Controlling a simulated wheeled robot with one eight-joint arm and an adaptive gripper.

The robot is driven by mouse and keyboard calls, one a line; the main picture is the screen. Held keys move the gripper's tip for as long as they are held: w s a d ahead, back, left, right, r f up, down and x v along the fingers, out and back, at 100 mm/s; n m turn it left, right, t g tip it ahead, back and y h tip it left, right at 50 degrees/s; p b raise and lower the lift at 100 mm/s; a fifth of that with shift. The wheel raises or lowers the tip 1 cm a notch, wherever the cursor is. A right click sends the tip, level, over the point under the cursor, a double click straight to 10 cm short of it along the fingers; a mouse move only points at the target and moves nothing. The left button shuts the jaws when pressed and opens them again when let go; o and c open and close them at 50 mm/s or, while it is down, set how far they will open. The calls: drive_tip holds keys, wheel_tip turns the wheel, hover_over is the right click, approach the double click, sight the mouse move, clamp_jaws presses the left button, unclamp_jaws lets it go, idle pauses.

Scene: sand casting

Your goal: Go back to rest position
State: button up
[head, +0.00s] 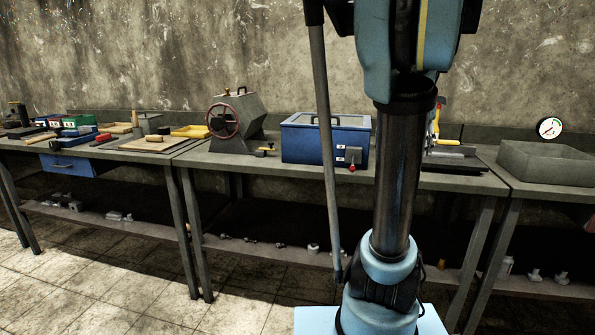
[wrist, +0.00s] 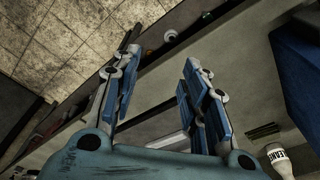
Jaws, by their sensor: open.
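My gripper (wrist: 158,80) shows in the wrist view with its two blue-padded fingers spread apart. It is open and nothing is between the fingers. Behind the fingers lie a grey bench surface, its edge and the tiled floor, seen at a slant. In the head view my blue and black arm stands upright in front of the benches, right of the middle. My gripper is outside the head view.
Benches (head: 225,158) run along the wall. They carry a grey machine with a red wheel (head: 222,120), a blue box (head: 300,140), a grey tray (head: 545,163) and a round gauge (head: 549,128). The tiled floor (head: 90,285) at left is clear.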

drive_tip(key=s+a+f+n, duration=0.6)
drive_tip(key=s+a+f, duration=0.3)
drive_tip(key=f, duration=0.3)
drive_tip(key=s+a+f+n+t+y, duration=0.1)
drive_tip(key=s+a+f+n, duration=0.6)
drive_tip(key=s+a+f, duration=0.2)
wheel_tip(320, 180, down, 3)
drive_tip(key=shift+s+a+r, duration=0.1)
drive_tip(key=shift+s+a, duration=0.2)
drive_tip(key=shift+a, duration=0.4)
drive_tip(key=shift+w+f, duration=0.2)
drive_tip(key=shift+w, duration=0.25)
drive_tip(key=shift+d, duration=0.1)
